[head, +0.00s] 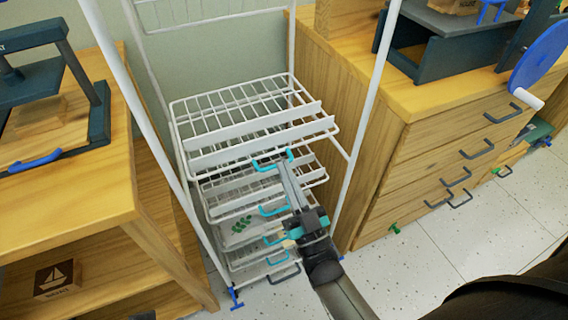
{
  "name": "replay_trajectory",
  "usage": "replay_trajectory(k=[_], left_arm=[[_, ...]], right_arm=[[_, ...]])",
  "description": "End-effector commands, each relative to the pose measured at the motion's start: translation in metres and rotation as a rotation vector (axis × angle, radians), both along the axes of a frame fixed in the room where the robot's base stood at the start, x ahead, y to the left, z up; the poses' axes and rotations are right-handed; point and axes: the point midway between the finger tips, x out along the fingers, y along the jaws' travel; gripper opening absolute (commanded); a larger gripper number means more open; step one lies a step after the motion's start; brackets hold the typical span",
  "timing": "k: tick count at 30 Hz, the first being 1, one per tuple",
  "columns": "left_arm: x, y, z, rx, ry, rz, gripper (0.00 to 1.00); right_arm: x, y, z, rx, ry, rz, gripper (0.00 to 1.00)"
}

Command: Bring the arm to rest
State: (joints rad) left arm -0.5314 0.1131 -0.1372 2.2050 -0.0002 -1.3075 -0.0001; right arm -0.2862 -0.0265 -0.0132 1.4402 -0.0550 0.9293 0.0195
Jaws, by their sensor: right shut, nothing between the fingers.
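My right gripper (285,172) is in front of the white wire rack. Its arm comes up from the bottom of the view. Its slim grey fingers are together, pointing up and away, with nothing held between them. In the picture the fingertips overlap the front of an upper wire shelf, close to a cyan handle (268,163). I cannot tell whether they touch it. My left gripper is not in view.
The white wire rack (250,120) holds several shelves with cyan handles. A wooden drawer cabinet (440,135) stands on the right, a wooden shelf unit (70,210) on the left. Speckled floor (400,275) is open at the lower right.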

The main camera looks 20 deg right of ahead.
Motion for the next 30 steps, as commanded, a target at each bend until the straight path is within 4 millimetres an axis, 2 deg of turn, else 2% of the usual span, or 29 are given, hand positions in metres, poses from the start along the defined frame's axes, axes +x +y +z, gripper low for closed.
replay_trajectory(k=[1,6,13,23,26,30], left_arm=[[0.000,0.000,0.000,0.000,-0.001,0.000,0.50],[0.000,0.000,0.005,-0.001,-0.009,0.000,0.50],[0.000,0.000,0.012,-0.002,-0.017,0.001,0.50],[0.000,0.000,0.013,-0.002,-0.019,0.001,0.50],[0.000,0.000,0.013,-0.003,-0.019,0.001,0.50],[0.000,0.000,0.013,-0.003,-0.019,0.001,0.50]], right_arm=[[-0.008,0.000,-0.012,0.000,0.004,0.000,0.00],[-0.031,-0.001,-0.037,0.001,0.000,0.000,0.00],[-0.046,-0.002,-0.054,0.000,-0.004,0.000,0.00],[-0.048,-0.002,-0.055,0.000,-0.002,0.001,0.00],[-0.043,-0.002,-0.058,-0.003,0.029,0.002,0.00],[-0.027,-0.001,-0.066,-0.014,0.144,0.008,0.00]])
